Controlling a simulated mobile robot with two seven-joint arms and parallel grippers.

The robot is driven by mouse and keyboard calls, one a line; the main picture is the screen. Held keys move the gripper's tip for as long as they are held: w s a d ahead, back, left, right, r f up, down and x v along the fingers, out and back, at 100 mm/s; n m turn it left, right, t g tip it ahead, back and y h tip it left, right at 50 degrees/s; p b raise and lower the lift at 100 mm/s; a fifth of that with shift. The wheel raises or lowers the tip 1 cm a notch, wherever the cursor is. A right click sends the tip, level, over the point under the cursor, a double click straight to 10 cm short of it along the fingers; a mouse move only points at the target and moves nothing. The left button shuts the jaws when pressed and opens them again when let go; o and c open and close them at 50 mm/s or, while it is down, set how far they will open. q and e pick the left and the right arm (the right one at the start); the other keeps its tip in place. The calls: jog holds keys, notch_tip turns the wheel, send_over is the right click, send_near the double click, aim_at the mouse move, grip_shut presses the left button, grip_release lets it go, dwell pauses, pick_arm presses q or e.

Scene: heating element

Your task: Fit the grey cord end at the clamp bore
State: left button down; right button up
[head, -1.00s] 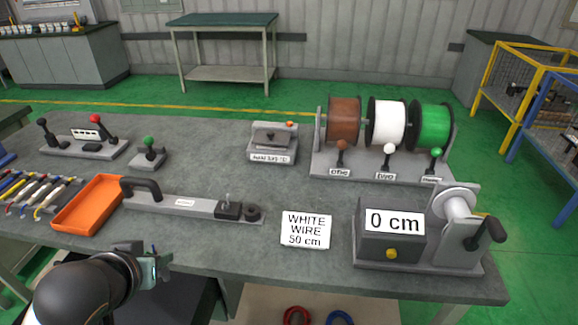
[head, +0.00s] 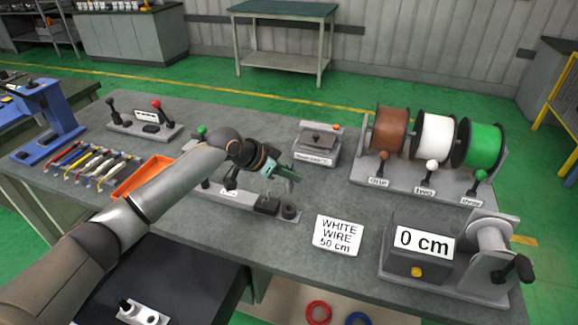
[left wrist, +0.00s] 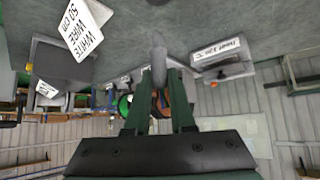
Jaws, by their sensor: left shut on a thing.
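My left gripper (head: 284,174) is over the middle of the bench, above the long grey bar (head: 232,198) with a black block at its right end. In the left wrist view, my left gripper (left wrist: 159,92) is shut on a grey, rounded cord end (left wrist: 159,62) that sticks out past the fingertips. The cord end is not clear in the head view. The black block (head: 267,204) and a dark ring (head: 289,212) sit below the gripper, apart from it. I cannot tell which part is the clamp bore. My right gripper is out of view.
The orange tray (head: 142,178) is left, partly behind my arm. A small grey box (head: 318,145) stands behind the gripper. Brown, white and green spools (head: 435,137), a "WHITE WIRE 50 cm" sign (head: 338,235) and a "0 cm" box (head: 417,247) are right.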

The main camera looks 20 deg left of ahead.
aim_at(289, 188)
pick_arm(q)
jog(key=shift+w+a+r, duration=0.15)
jog(key=shift+w+a, duration=0.05)
jog(key=shift+w, duration=0.15)
jog(key=shift+s, duration=0.1)
jog(key=shift+f+b, duration=1.6)
jog(key=shift+f, duration=1.3)
jog(key=shift+p, duration=0.75)
jog(key=shift+f+b, duration=1.15)
jog(key=shift+f, duration=0.65)
jog(key=c, duration=0.7)
grip_release()
